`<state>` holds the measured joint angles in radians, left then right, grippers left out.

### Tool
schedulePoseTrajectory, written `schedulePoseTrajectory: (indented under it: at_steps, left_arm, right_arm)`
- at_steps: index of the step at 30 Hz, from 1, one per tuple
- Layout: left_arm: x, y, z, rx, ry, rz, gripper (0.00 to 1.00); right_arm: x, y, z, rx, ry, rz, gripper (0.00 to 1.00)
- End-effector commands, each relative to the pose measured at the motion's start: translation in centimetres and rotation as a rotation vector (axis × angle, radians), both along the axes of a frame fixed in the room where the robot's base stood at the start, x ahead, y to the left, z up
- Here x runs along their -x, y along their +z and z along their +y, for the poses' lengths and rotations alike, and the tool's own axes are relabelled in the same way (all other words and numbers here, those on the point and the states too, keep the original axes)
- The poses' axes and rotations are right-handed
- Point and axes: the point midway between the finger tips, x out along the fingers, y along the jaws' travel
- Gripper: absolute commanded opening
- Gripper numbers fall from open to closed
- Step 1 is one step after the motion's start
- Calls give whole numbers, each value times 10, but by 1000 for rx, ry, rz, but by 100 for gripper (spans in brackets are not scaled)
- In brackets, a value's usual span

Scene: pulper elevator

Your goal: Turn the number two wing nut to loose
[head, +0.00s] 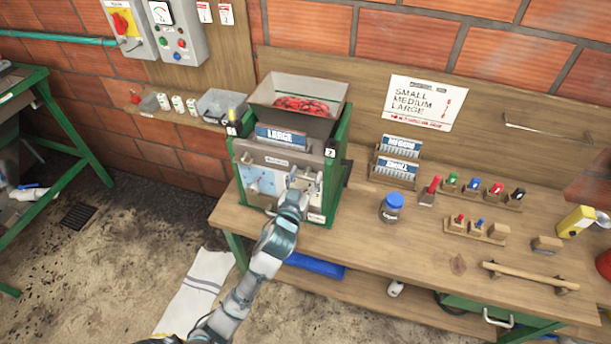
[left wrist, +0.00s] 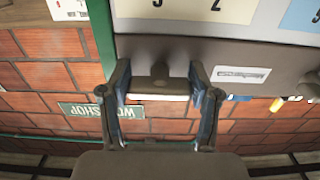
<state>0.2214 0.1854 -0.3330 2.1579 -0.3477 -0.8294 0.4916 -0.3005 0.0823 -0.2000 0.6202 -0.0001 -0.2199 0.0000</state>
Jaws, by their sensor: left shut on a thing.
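The pulper (head: 336,180) is a green-framed machine with a grey hopper on the bench, with a blue LARGE plate (head: 282,137) on its front. A tag reading 2 (head: 330,152) is at its right post, and another tag (head: 232,130) is on the left. My left gripper (head: 305,180) is at the lower right of the pulper's front. In the left wrist view, its two fingers (left wrist: 160,82) are on either side of a dark knob-like part, the number two wing nut (left wrist: 160,72), and shut on it. The wing nut's angle cannot be told. My right gripper is not in view.
Blue-labelled plates (head: 397,168) stand in racks right of the pulper. A blue-lidded jar (head: 392,207) and small coloured-handled tools (head: 472,185) are on the bench (head: 420,250). A sign (head: 424,103) lists SMALL, MEDIUM, LARGE. A control box (head: 178,30) is on the wall.

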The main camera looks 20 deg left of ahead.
Motion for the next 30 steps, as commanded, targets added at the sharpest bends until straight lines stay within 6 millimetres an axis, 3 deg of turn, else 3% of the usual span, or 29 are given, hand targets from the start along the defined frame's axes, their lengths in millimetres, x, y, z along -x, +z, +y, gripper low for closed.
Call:
schedulePoseTrajectory:
  at_steps: [2, 3, 6, 15, 19, 30]
  left_arm:
    - [0, -2, -1, -1, -1, 3, 27]
    - [0, -2, -1, -1, -1, 3, 67]
    - [0, -2, -1, -1, -1, 3, 88]
    - [1, 0, 0, -1, -1, 1, 88]
    - [11, -1, 0, 0, -2, 2, 88]
    - [89, -3, 2, 1, -2, 5, 88]
  right_arm:
    - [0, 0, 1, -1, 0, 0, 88]
    - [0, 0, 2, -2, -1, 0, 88]
    - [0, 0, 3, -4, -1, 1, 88]
    - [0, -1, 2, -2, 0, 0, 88]
    - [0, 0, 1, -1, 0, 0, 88]
    - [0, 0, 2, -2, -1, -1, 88]
